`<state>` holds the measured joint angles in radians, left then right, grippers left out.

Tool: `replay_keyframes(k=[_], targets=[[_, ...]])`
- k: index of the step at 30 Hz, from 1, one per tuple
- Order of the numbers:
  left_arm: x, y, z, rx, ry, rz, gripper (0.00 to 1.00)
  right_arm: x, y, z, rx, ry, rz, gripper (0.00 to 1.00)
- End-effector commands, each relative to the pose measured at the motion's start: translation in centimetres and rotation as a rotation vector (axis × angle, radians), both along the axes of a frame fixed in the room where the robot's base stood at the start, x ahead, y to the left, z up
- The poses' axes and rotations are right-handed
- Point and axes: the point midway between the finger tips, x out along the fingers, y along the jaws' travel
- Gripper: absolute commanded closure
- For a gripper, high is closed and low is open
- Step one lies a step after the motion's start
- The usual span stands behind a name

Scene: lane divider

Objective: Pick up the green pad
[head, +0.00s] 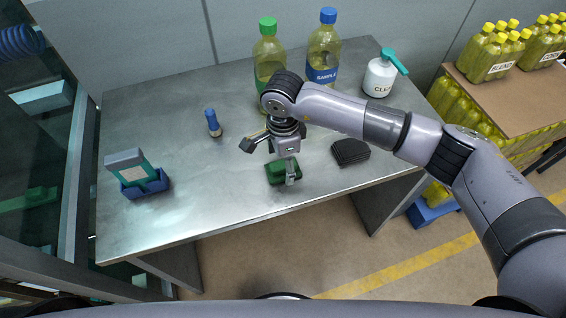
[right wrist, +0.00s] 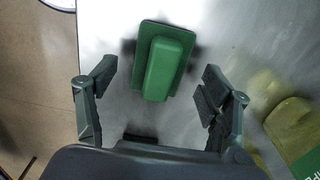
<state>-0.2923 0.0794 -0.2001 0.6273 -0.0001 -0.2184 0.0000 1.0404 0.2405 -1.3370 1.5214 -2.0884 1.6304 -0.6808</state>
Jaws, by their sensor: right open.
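The green pad (head: 279,173) lies on the metal table near its front edge, with a raised block handle on a flat base. In the right wrist view the green pad (right wrist: 164,62) lies ahead of and between the open fingers. My right gripper (head: 270,160) is above the table close to the pad, and one finger overlaps the pad in the head view. In the right wrist view my right gripper (right wrist: 152,92) is open with nothing between its fingertips. I cannot tell the exact height between fingers and pad. My left gripper is not in view.
A dark ribbed pad (head: 350,152) lies right of the gripper. A green-capped bottle (head: 268,55), a blue-capped bottle (head: 323,48) and a white spray bottle (head: 380,76) stand behind. The front left table area is clear.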

Motion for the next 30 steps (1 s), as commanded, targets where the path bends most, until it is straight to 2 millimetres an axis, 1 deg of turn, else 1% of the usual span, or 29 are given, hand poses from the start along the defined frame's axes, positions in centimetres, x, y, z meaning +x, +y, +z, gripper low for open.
replay_keyframes(k=[1,4,11,30], targets=[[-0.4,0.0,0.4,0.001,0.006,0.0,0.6,0.0,0.1,-0.5,0.0,0.002,-0.001,0.27],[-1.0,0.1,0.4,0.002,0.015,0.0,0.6,0.0,0.1,-1.3,0.001,0.0,0.001,0.27],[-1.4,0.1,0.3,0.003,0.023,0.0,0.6,0.1,0.0,-1.6,0.001,-0.002,0.001,0.27],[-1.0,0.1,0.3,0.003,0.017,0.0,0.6,0.1,0.0,-1.5,0.001,-0.002,0.0,0.69]])
